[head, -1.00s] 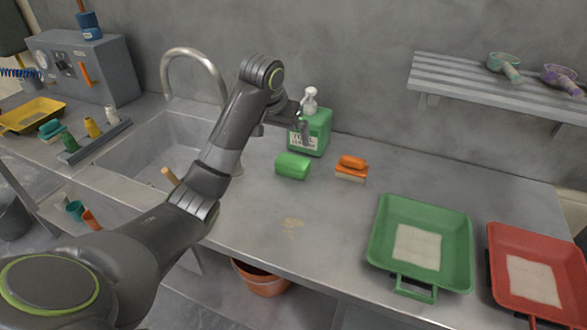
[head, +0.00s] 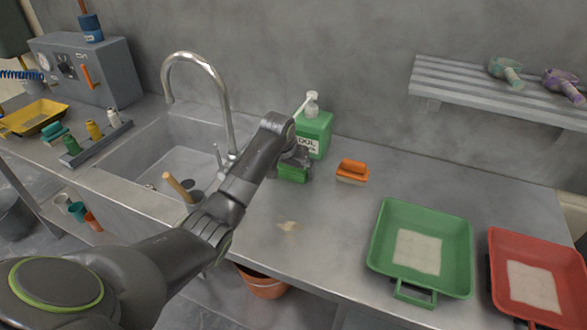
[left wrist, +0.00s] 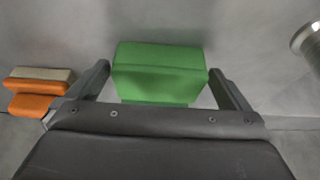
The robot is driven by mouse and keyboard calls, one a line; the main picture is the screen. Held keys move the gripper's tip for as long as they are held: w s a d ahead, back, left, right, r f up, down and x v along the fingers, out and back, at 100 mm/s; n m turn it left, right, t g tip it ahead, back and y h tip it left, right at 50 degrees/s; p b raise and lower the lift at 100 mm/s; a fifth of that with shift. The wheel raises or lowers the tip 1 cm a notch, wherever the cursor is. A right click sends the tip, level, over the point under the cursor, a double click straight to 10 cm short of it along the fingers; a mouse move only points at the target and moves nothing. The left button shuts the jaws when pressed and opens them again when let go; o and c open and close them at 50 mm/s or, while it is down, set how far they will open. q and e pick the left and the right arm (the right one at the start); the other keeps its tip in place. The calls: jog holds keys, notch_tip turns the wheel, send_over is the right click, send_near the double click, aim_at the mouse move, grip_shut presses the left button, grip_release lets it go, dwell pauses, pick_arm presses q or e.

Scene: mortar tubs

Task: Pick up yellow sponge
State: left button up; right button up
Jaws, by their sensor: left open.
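I see no yellow sponge in these views. A green sponge-like block (head: 291,174) lies on the counter in front of the green soap bottle, partly hidden by my left gripper (head: 297,164). In the left wrist view the green block (left wrist: 160,70) sits between the two fingers of my left gripper (left wrist: 163,85). The fingers are open, one on each side of the block. I cannot tell whether either finger touches it. My right gripper is not in view.
A green soap bottle (head: 314,130) with a white pump stands right behind the gripper. An orange-handled float (head: 352,171) lies to the right, also in the left wrist view (left wrist: 38,92). Green (head: 460,262) and red (head: 497,240) trays stand farther right. The sink faucet (head: 225,110) is left.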

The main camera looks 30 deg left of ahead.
pick_arm(q)
jog(key=shift+w+f, duration=0.15)
jog(key=shift+f, duration=0.25)
jog(key=c, duration=0.8)
jog(key=shift+r, duration=0.15)
jog(key=shift+r, duration=0.3)
jog(key=v, duration=0.2)
jog(key=shift+w+r+b, duration=0.1)
jog(key=shift+r+b, duration=0.3)
jog(key=s, duration=1.1)
jog(key=s+d, duration=0.1)
jog(key=s, duration=0.5)
jog(key=shift+s+b, duration=0.2)
jog(key=shift+b, duration=0.15)
